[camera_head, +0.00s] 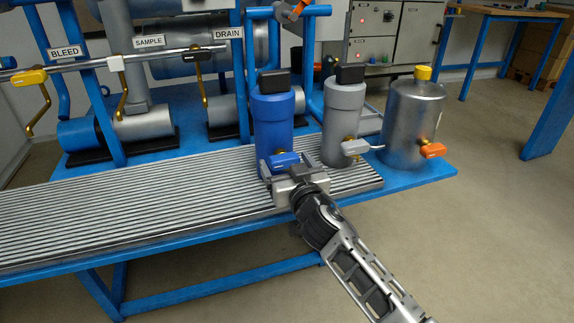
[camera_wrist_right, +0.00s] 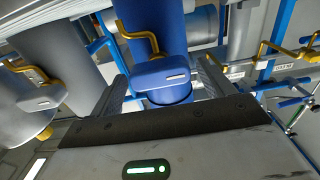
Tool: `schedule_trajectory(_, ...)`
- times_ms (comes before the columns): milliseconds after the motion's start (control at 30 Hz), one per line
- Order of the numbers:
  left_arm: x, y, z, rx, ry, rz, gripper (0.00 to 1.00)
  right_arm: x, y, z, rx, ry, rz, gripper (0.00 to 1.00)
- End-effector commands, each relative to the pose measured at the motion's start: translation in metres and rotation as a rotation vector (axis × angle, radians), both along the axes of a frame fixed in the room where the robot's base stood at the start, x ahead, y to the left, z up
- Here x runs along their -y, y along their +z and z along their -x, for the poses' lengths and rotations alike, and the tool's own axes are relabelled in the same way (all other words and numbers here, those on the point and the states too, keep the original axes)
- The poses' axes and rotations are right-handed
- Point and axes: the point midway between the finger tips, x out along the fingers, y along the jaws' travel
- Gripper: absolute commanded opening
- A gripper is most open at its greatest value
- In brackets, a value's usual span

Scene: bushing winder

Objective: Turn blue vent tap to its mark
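The blue vent tap (camera_head: 284,160) is a blue handle low on the front of the blue cylinder (camera_head: 273,118). My right gripper (camera_head: 290,174) is just in front of and below the handle in the head view. In the right wrist view its two fingers (camera_wrist_right: 165,84) stand apart on either side of the handle, with gaps visible. I cannot make out the tap's mark. My left gripper is out of view.
A grey cylinder with a grey tap (camera_head: 354,147) and a metal tank with an orange tap (camera_head: 433,151) stand to the right. A ribbed deck (camera_head: 120,205) lies left. A rail with BLEED, SAMPLE and DRAIN (camera_head: 227,34) labels runs behind.

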Motion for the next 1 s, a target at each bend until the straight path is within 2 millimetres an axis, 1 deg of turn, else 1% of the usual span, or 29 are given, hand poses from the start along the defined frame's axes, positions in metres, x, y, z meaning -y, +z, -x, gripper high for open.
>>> schedule_trajectory(33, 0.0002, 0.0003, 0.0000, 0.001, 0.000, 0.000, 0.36, 0.0002, -0.0001, 0.0002, 0.000, 0.000, 0.000, 0.66)
schedule_trajectory(67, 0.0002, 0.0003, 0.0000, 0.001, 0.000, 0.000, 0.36, 0.0002, -0.0002, 0.0002, 0.000, 0.000, 0.000, 0.58)
schedule_trajectory(100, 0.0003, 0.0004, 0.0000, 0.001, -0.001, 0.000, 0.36, 0.0002, -0.0002, 0.0002, 0.000, 0.000, 0.000, 0.47)
schedule_trajectory(133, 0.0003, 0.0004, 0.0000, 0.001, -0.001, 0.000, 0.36, 0.0002, -0.0002, 0.0002, 0.000, 0.000, 0.000, 0.41)
schedule_trajectory(367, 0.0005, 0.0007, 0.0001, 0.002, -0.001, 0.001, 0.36, 0.0002, -0.0003, 0.0003, 0.002, 0.000, 0.008, 0.41)
schedule_trajectory(567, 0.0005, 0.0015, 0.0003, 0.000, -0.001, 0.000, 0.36, 0.0001, -0.0002, 0.0005, 0.020, 0.000, 0.065, 0.41)
schedule_trajectory(767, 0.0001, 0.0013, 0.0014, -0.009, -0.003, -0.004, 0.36, -0.0003, -0.0003, 0.0007, 0.061, 0.000, 0.191, 0.41)
schedule_trajectory(1000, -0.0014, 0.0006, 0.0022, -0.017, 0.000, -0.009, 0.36, -0.0005, -0.0009, 0.0009, 0.129, 0.000, 0.402, 0.41)
